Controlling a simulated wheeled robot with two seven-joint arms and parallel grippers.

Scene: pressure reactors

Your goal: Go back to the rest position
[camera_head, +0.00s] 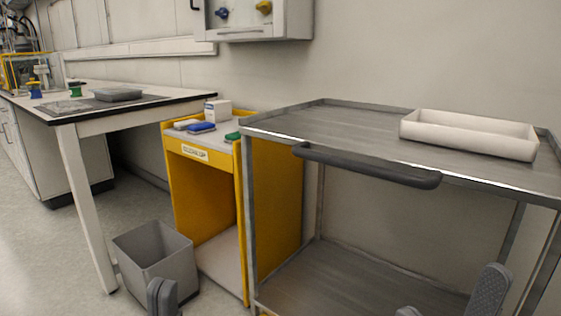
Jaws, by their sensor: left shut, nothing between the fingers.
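My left gripper (162,297) shows at the bottom edge, left of centre. Its grey fingertips are together with nothing between them. It appears in front of the grey bin, apart from the cart. My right gripper (450,298) is partly in view at the bottom right. Its two grey fingertips stand apart with a wide gap and nothing seen between them, in front of the cart's lower shelf. The rest of both grippers is cut off by the bottom edge.
A metal cart (350,125) with a dark handle (365,165) carries a white tray (468,134). A yellow cleanup stand (205,185) holds small items. An open grey bin (155,255) stands on the floor beside a lab bench (130,110). Floor at the left is clear.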

